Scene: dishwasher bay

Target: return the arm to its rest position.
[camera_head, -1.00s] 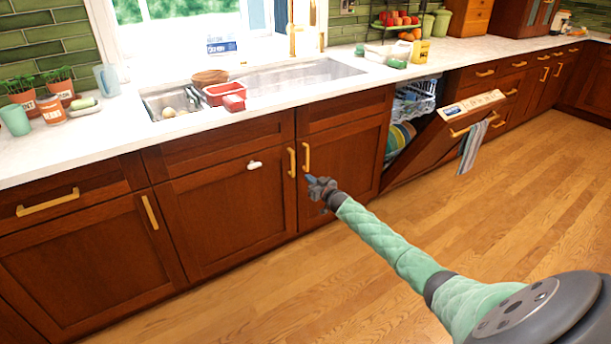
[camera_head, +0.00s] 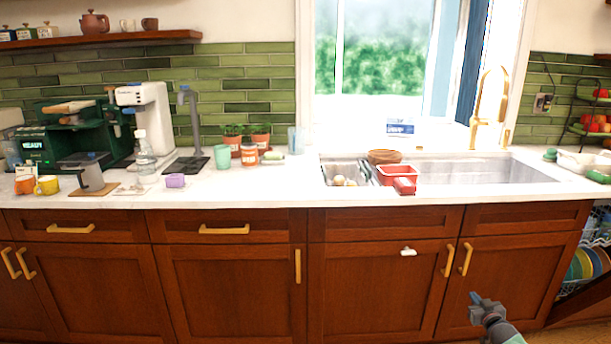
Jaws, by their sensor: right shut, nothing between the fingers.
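My right gripper (camera_head: 481,305) shows at the lower right of the head view, in front of the cabinet doors below the sink. It is dark grey with a blue tip, and a little of its green sleeve shows at the picture's bottom edge. It is shut and empty. It appears to be clear of the cabinet door, though the exact gap is hard to tell. The rest of my right arm is out of view. My left gripper is not in view.
A white counter (camera_head: 270,190) holds coffee machines at left and a sink (camera_head: 480,170) with a red colander (camera_head: 398,172). Wooden cabinets with brass handles run below. The dishwasher (camera_head: 590,262) at the right edge is partly open, with plates inside. Little floor shows.

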